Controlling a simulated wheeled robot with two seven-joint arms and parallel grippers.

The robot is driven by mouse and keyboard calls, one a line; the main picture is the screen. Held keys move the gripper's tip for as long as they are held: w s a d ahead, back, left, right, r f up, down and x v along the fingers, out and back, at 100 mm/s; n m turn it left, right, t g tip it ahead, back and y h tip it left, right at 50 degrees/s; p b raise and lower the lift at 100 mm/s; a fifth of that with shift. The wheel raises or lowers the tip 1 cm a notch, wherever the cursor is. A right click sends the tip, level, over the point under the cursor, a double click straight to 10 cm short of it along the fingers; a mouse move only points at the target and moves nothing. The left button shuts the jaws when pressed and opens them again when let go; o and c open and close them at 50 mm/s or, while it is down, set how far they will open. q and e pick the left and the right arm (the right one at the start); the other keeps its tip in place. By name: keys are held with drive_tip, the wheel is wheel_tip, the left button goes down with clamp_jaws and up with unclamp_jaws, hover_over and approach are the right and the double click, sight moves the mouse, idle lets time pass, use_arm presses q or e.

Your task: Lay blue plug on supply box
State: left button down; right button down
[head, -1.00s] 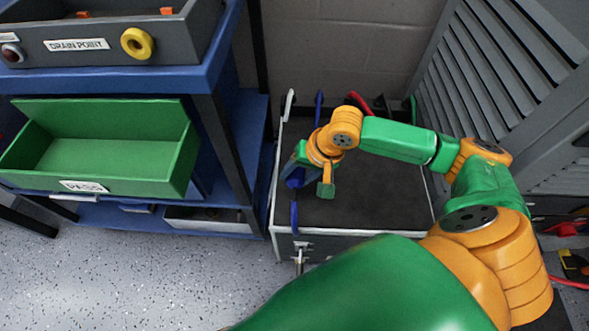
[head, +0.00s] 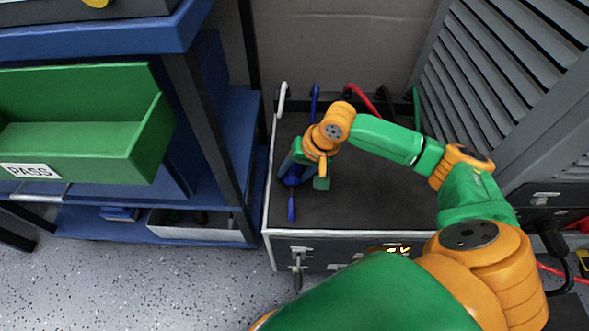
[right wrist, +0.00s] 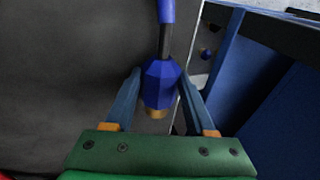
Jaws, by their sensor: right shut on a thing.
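The blue plug (right wrist: 160,82) is between the fingers of my right gripper (right wrist: 160,100) in the right wrist view, its brass end toward the palm and its blue cable leading away. In the head view my right gripper (head: 305,180) is over the left part of the dark top of the supply box (head: 370,208), and the blue plug (head: 291,178) shows beside its fingers. Part of the blue cable (head: 292,208) shows below it. Whether the plug touches the top is hard to tell. My left gripper is out of view.
At the box's back edge, several cable ends stand up, white, blue (head: 315,92), red (head: 358,92), black and green. A blue shelf rack (head: 190,120) with a green PASS bin (head: 85,150) stands to the left. A grey louvred cabinet (head: 520,90) stands to the right.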

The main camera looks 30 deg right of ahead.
drive_tip(key=shift+s+f, duration=0.1)
drive_tip(key=shift+f, duration=0.05)
drive_tip(key=shift+c, duration=0.8)
unclamp_jaws()
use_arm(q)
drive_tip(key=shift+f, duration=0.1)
use_arm(e)
drive_tip(key=shift+a+f, duration=0.1)
drive_tip(key=shift+s, duration=0.1)
drive_tip(key=shift+p+v, duration=0.7)
drive_tip(key=shift+v, duration=0.45)
drive_tip(key=v, duration=0.1)
drive_tip(key=p+v, duration=0.1)
drive_tip(key=v, duration=0.1)
drive_tip(key=p+v, duration=0.1)
drive_tip(key=shift+r, duration=0.45)
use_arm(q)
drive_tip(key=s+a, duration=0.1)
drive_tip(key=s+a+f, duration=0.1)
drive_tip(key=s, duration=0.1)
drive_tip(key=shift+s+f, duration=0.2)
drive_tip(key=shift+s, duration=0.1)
use_arm(e)
drive_tip(key=shift+r, duration=0.25)
